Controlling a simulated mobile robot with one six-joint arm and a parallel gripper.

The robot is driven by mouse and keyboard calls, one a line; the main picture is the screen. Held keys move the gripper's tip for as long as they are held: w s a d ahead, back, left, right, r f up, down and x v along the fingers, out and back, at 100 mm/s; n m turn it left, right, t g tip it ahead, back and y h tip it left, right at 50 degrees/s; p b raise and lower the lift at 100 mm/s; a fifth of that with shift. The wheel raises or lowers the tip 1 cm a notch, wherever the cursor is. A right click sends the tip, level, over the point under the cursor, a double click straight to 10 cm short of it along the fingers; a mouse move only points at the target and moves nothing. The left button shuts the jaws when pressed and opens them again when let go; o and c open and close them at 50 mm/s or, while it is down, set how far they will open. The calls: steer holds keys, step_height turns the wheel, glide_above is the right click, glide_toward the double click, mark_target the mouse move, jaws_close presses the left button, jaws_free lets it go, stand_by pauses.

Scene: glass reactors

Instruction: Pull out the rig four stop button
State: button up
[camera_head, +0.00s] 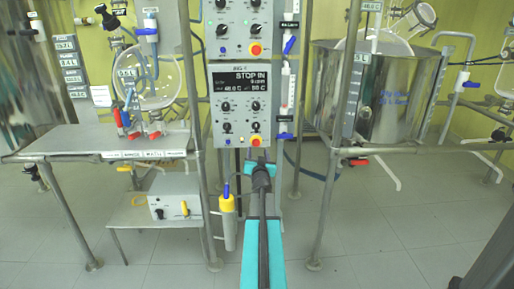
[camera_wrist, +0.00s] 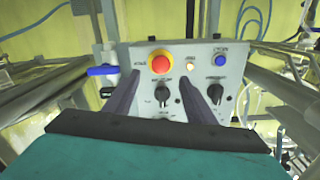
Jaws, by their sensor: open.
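The lower control panel (camera_head: 238,105) in the head view has a display reading "STOP IN". Its label above seems to read "RIG 4", in small print. The red stop button (camera_head: 256,140) with a yellow collar is at its lower right. In the wrist view the panel appears upside down, and the red button (camera_wrist: 160,63) stands near the ends of my fingers. My gripper (camera_wrist: 161,77) is open, one dark finger to each side of the button's line. In the head view my gripper (camera_head: 259,163) is just below the button. Whether the fingers touch it I cannot tell.
A blue button (camera_wrist: 220,60), a small pale button (camera_wrist: 191,66) and black knobs share the panel. A blue-handled valve (camera_wrist: 101,70) is beside it. An upper panel (camera_head: 237,25) has another red button (camera_head: 255,49). Glass reactors and metal frames stand either side.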

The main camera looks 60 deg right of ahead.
mark_target(257, 143)
steer(key=shift+b+x, duration=0.55)
steer(key=shift+x, duration=3.15)
